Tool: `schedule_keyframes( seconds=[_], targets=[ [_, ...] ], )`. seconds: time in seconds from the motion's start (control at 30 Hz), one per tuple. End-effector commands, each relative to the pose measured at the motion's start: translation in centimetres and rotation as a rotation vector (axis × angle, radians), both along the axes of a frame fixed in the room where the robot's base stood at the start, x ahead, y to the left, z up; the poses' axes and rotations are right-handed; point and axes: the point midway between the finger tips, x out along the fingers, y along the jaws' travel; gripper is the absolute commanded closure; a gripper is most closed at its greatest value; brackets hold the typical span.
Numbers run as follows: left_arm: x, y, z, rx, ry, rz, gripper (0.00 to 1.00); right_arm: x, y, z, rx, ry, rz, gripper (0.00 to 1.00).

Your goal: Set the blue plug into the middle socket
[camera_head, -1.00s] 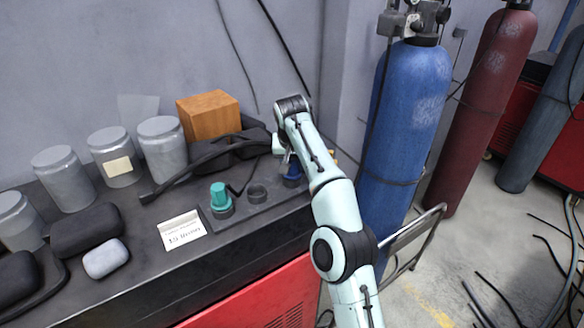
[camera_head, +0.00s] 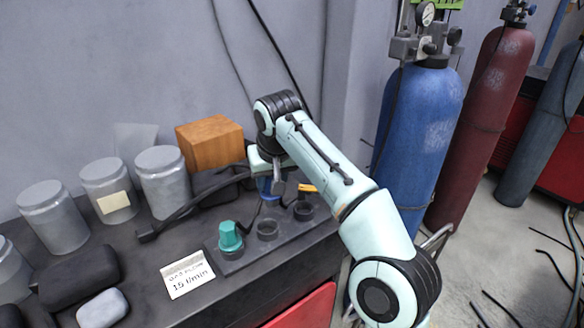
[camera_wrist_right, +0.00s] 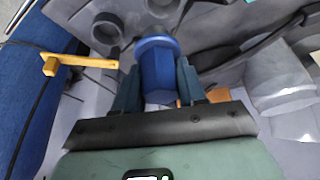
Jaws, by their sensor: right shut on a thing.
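The blue plug (camera_head: 266,187) is held in my right gripper (camera_head: 275,180), above and behind the sockets in the head view. In the right wrist view the blue plug (camera_wrist_right: 157,72) sits between the two fingers of my right gripper (camera_wrist_right: 157,85), which is shut on it. The middle socket (camera_head: 267,230) is an empty dark ring. The right socket (camera_head: 303,211) is also empty. A teal plug (camera_head: 230,237) stands in the left socket. In the wrist view two socket rings (camera_wrist_right: 103,28) lie beyond the plug. My left gripper is not in view.
A dark strip (camera_head: 235,266) carries the sockets on the bench. A white card (camera_head: 187,274) lies left of it. A blue cylinder (camera_head: 420,130) stands right of the bench.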

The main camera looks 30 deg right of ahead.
Motion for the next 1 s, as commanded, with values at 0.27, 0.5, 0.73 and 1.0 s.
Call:
schedule_keyframes(
  seconds=[0.27, 0.5, 0.73, 1.0],
  targets=[
    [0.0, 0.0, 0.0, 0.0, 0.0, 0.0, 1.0, -0.4, 2.0, -0.8, -0.002, -0.003, 0.06, 1.0],
    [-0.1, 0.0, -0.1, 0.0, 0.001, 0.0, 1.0, -0.5, 1.9, -2.6, -0.001, -0.001, 0.059, 1.0],
    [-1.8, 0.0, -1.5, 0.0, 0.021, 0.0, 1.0, -0.5, 1.9, -4.4, 0.0, 0.001, 0.059, 1.0],
    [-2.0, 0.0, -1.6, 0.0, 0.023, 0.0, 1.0, -0.4, 1.9, -4.6, -0.001, -0.004, 0.058, 1.0]
  ],
)
